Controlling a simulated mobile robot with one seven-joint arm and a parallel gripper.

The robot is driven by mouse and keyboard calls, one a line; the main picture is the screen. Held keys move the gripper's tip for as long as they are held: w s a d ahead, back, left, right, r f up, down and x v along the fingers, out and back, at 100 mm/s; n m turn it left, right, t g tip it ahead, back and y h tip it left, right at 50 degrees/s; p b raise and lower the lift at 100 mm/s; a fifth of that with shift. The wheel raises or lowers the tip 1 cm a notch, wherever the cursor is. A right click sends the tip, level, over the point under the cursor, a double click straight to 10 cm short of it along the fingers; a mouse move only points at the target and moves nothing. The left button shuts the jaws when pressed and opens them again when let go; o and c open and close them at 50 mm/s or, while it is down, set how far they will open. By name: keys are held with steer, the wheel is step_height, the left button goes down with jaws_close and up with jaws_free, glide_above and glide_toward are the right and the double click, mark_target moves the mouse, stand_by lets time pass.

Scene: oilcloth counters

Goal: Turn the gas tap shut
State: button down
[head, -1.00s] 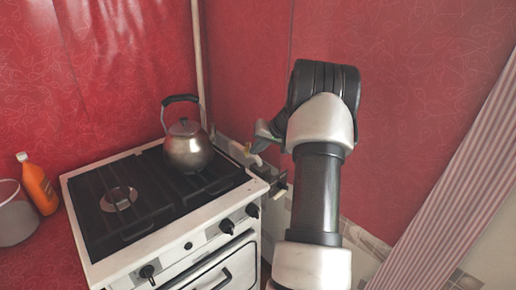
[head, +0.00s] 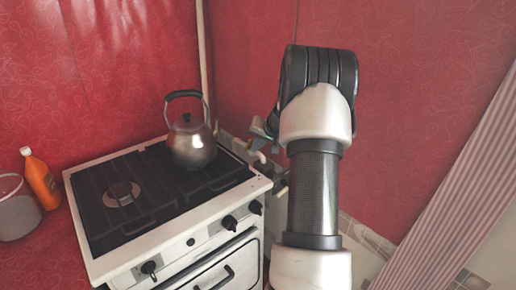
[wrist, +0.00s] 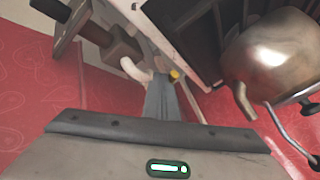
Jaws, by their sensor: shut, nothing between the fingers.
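My gripper (head: 259,136) is beside the stove's back right corner, near the wall. In the wrist view its narrow fingers (wrist: 163,88) are shut, with nothing held. Just by the fingertips is a small yellow piece (wrist: 174,74), with a white curved pipe end (wrist: 133,68) to its left. Farther left is a brown fitting with a bar (wrist: 122,46). In the head view a pale pipe or lever (head: 281,190) shows low between stove and arm. Which of these is the tap's handle I cannot tell for sure. Contact with the yellow piece is unclear.
The white stove (head: 222,210) with a dark hob stands left of my arm. A metal kettle (head: 191,146) stands on its back right and is close to my gripper in the wrist view. An orange bottle (head: 41,182) and a pot (head: 14,212) are at far left. Red walls close the corner.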

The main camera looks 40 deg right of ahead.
mark_target(245, 150)
steer(key=shift+w+a+r+m+h+p, duration=0.1)
steer(key=shift+w+a+m+h+p, duration=0.25)
steer(key=shift+a+m, duration=0.2)
steer(key=shift+w+a+r+m+h+p, duration=0.1)
steer(key=shift+w+a+m+h+p, duration=0.1)
steer(key=shift+a+m+h, duration=0.35)
steer(key=shift+w+a+m+g+h+p, duration=0.3)
steer(key=shift+w+a+m+h+p, duration=0.15)
steer(key=shift+m, duration=0.45)
steer(key=shift+w+a+f, duration=0.15)
steer(key=shift+w+a, duration=0.05)
steer(key=shift+w, duration=0.3)
steer(key=shift+w+a, duration=0.25)
steer(key=shift+w, duration=0.15)
steer(key=shift+w+a, duration=0.1)
steer(key=shift+p, duration=0.3)
